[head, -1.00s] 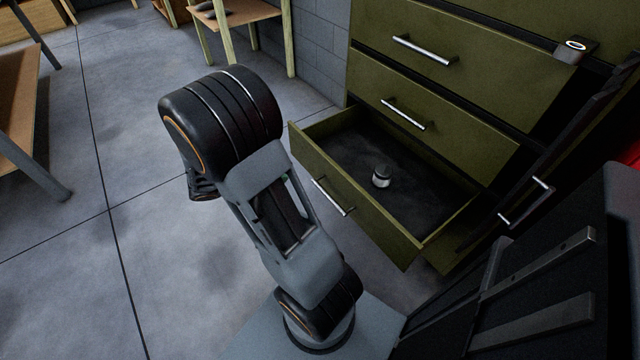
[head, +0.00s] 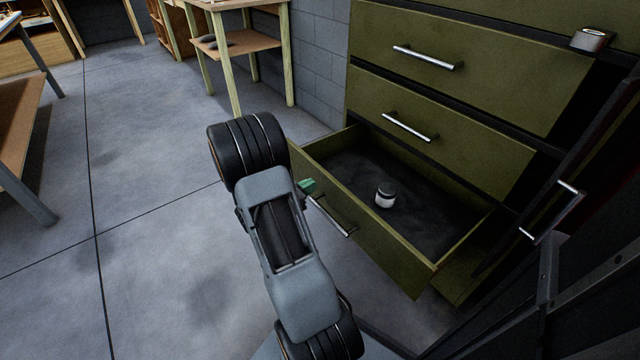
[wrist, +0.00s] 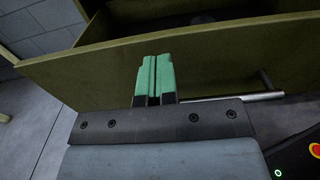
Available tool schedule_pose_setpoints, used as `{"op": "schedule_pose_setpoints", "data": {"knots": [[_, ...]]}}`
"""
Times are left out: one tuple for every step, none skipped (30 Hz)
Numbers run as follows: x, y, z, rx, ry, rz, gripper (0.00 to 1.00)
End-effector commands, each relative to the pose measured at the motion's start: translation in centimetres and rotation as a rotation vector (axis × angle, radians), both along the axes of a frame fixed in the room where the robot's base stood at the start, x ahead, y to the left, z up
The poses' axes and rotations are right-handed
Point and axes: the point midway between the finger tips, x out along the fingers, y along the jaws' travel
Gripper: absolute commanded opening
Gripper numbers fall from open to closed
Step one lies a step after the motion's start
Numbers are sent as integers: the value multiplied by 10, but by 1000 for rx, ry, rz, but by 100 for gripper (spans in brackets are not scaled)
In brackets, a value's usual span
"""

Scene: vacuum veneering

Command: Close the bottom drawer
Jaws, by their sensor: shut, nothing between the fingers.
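The bottom drawer (head: 362,226) of the olive green cabinet stands pulled out, with a small dark-lidded jar (head: 385,195) inside on its dark floor. Its silver bar handle (head: 332,217) is on the front panel. My gripper (head: 307,186) shows as a bit of green by the drawer front's left part, mostly hidden behind my arm. In the wrist view, the green fingers (wrist: 154,78) are shut with nothing between them. They are in front of the drawer front (wrist: 215,62), left of the handle (wrist: 240,97). I cannot tell whether they touch the panel.
Two upper drawers (head: 455,85) (head: 400,100) are shut above. A dark cabinet with a silver handle (head: 555,212) stands close on the right. A wooden table (head: 250,68) is at the back by the block wall. The grey floor on the left is clear.

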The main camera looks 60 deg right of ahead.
Motion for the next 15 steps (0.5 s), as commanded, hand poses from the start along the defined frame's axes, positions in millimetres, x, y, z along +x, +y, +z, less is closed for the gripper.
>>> {"op": "schedule_pose_setpoints", "data": {"knots": [[-3,-8,-2,-1,-1,-4,0],[-5,-12,-2,-1,-1,-4,0],[-6,-17,-2,-2,-2,-3,0],[-7,-20,-1,-1,-2,-3,0],[-8,-23,-1,-1,-2,-3,0],[-9,-26,-1,-1,-3,-2,0],[-9,-29,-1,-1,-3,-1,0],[-10,-31,-1,-1,-3,-2,0],[-11,-33,0,-1,-2,-2,0],[-11,-34,0,-1,-2,-2,0],[-12,-36,0,0,-1,-1,0],[-12,-37,0,0,-1,0,0],[-12,-37,0,0,-1,0,0],[-12,-38,0,0,-1,0,0],[-12,-38,0,0,-1,1,0]]}}
